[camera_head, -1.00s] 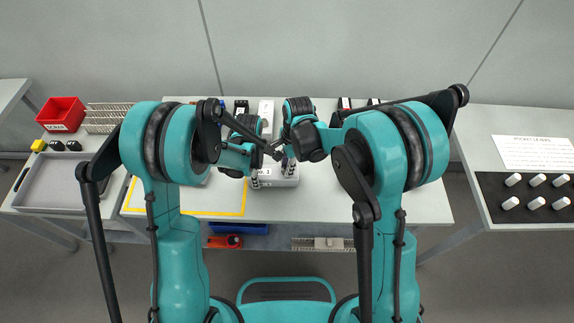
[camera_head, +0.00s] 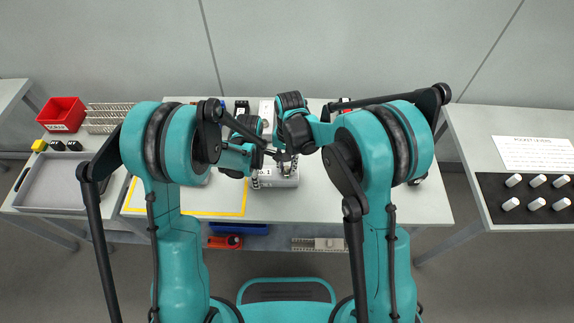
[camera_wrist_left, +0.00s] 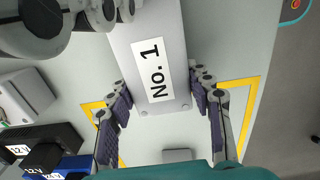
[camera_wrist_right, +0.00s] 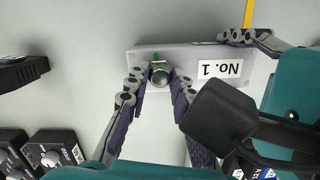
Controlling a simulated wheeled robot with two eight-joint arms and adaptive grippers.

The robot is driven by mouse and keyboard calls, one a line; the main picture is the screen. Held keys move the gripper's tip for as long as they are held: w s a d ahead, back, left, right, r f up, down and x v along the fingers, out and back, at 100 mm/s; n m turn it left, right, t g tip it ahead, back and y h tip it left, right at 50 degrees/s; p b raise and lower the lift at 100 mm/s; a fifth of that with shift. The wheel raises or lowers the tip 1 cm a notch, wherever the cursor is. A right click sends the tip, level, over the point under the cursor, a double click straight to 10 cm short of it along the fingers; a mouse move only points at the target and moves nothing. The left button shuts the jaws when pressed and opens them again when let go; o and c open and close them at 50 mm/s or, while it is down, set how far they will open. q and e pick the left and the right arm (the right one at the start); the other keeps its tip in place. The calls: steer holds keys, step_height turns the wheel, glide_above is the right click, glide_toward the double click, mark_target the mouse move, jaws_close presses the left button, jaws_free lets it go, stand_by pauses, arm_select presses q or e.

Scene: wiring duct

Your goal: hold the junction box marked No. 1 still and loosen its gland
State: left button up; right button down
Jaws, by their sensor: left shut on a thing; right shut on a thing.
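The grey junction box No. 1 (camera_head: 277,183) sits on the table in front of me. In the left wrist view the box (camera_wrist_left: 153,103) lies between the fingers of my left gripper (camera_wrist_left: 160,88), which is shut on its sides near the "No. 1" label (camera_wrist_left: 152,69). In the right wrist view my right gripper (camera_wrist_right: 159,78) is shut on the round metal gland (camera_wrist_right: 160,75) at the box's edge. A small green mark (camera_wrist_right: 156,57) shows beside the gland. In the head view both wrists partly hide the box.
A yellow-taped outline (camera_head: 220,214) lies on the table left of the box. Black and grey devices stand close by in both wrist views. A red bin (camera_head: 62,114) and a grey tray (camera_head: 50,183) are at left. A side table with white cylinders (camera_head: 513,180) is at right.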

steer(key=shift+f, duration=0.1)
steer(key=c, duration=1.4)
jaws_free()
